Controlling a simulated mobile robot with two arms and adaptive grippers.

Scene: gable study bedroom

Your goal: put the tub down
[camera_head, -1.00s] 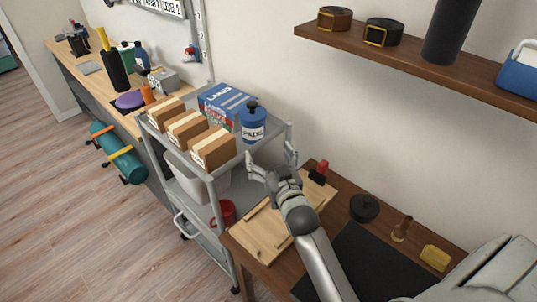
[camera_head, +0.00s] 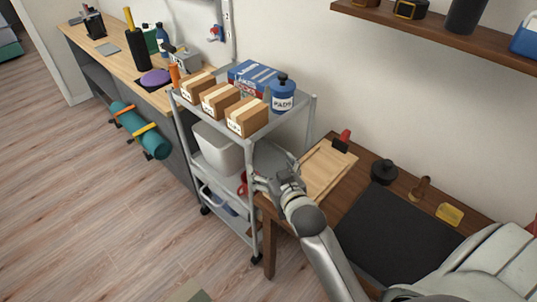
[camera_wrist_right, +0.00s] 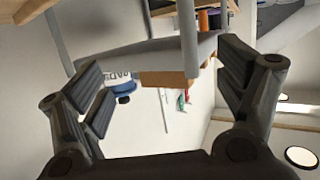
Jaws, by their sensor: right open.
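The tub (camera_head: 282,97) is blue with a dark knobbed lid and a white label reading PADS. It stands upright on the top shelf (camera_head: 268,127) of the grey cart, at the corner near the wall. My right gripper (camera_head: 264,166) is open and empty, below the tub and beside the cart, near its middle shelf. In the right wrist view, its fingers (camera_wrist_right: 160,78) are spread wide with nothing between the pads; the tub (camera_wrist_right: 122,88) shows beyond them, partly hidden by the shelf edge and a finger. My left gripper is out of view.
Several cardboard boxes (camera_head: 221,101) and a blue carton (camera_head: 253,74) share the top shelf. A white bin (camera_head: 217,150) stands on the shelf below. The desk (camera_head: 400,185) on the right holds a wooden board (camera_head: 327,168), a black mat (camera_head: 396,232) and small items.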

